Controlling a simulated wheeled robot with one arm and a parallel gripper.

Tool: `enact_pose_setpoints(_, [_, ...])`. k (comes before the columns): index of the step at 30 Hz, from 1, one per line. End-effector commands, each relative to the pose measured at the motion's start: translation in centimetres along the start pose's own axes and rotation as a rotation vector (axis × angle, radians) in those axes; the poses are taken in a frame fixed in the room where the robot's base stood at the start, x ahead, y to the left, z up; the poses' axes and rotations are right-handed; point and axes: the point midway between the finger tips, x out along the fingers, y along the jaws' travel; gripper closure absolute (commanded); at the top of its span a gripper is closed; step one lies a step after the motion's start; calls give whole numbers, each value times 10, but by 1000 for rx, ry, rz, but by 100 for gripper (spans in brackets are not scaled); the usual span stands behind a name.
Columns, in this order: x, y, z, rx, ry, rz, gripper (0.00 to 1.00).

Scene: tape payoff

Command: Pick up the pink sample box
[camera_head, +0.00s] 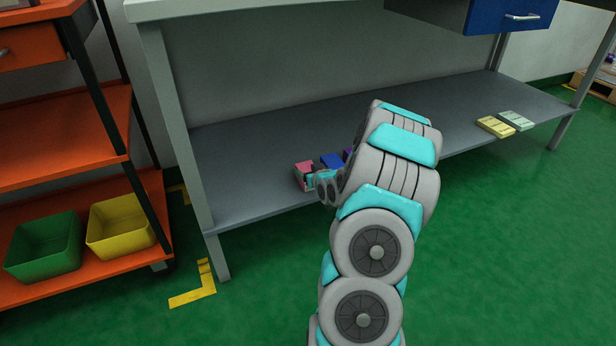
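My gripper (314,181) is at the box's right side, low over the shelf. My arm hides part of the gripper, so its fingers cannot be made out clearly. I cannot tell whether it touches the box.
A blue box (331,160) and a mostly hidden purple box (347,154) stand right of the pink one. Yellow (495,127) and pale green (517,120) items lie farther right. An orange rack (60,190) with green (45,247) and yellow (120,226) bins stands left.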

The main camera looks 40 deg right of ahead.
Motion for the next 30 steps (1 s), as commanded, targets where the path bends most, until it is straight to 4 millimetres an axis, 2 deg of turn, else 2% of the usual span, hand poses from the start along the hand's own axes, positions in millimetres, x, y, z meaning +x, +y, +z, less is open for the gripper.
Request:
enact_pose_setpoints(2, [0,0,0,0,0,0,31])
enact_pose_setpoints(16, [0,0,0,0,0,0,84])
enact_pose_setpoints(25, [0,0,-1,0,0,0,86])
enact_pose_setpoints(30, [-1,-4,-10,-1,1,-1,86])
